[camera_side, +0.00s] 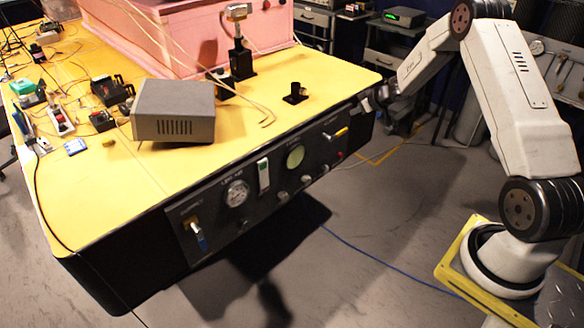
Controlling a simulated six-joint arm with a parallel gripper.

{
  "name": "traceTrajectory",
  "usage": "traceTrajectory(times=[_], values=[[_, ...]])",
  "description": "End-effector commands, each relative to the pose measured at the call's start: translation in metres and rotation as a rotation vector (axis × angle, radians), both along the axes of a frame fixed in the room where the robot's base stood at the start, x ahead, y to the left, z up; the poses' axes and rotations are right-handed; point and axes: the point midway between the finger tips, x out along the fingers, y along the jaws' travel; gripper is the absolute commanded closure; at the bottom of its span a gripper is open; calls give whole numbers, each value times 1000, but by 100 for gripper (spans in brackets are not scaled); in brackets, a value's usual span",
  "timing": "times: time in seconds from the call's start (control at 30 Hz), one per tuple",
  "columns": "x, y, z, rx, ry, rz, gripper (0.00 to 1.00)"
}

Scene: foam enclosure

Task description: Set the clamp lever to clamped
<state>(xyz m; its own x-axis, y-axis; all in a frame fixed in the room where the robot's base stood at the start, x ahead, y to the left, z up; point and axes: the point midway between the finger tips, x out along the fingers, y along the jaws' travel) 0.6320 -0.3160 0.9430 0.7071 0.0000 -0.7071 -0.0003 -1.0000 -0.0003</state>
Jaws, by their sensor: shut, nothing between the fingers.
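A dark control panel (222,222) runs along the front of the yellow-topped bench. At its left end is a small lever with a blue handle (202,243) hanging down from a brass-coloured mount (191,223). Near its right end is a yellow handle (341,132), lying slanted. The labels are too small to read, so I cannot tell which is the clamp lever or its marked setting. My gripper (366,104) is at the right end of the bench, above and right of the yellow handle and apart from it. It is shut and empty, and far from the blue handle.
The panel also has a round gauge (237,193), a white switch (263,174), a green round display (295,156) and knobs. A grey box (173,110) and small black fixtures (295,93) stand on the bench. A pink foam block (190,38) is behind. Floor before the panel is clear.

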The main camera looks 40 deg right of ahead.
Motion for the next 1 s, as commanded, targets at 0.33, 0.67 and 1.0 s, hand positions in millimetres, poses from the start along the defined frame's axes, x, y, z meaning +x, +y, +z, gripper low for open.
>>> traceTrajectory(times=[0.33,0.67,1.0], values=[[28,0,-29,0,1,1,100],[31,0,-63,0,1,0,100],[31,0,-71,-1,-1,1,100]])
